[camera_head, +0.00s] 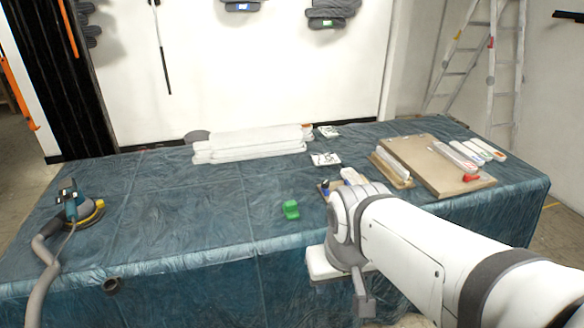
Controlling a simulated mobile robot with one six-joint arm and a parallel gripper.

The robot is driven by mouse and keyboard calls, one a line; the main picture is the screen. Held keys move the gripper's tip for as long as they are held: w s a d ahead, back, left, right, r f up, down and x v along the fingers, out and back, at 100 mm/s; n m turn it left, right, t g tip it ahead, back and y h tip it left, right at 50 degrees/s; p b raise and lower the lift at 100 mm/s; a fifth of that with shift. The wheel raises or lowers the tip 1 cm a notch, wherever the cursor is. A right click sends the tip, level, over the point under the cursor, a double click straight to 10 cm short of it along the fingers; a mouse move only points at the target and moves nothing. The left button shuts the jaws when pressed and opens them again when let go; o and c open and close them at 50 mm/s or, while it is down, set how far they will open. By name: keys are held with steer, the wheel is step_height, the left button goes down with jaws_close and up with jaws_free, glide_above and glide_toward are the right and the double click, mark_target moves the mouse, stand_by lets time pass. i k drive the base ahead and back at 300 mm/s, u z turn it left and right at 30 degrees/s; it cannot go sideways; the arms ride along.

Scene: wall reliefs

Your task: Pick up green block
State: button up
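A small green block (291,210) lies on the blue cloth-covered table (170,215), near the middle and toward the front edge. It looks notched or L-shaped. My gripper (363,299) hangs at the end of my white arm, in front of the table's front edge, to the right of the block and lower in the picture. It is apart from the block. Only one dark finger shows clearly, so its opening cannot be made out. My arm hides part of the table's front right.
White stacked boards (250,145) lie at the back. A wooden board (430,165) with tubes and a red piece lies at the right. Small items (330,187) sit just right of the block. A sander (78,210) with a hose stands at the left. The table's middle left is clear.

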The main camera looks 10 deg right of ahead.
mark_target(290, 208)
steer(key=z, duration=0.3)
steer(key=i, duration=1.15)
steer(key=u, duration=0.45)
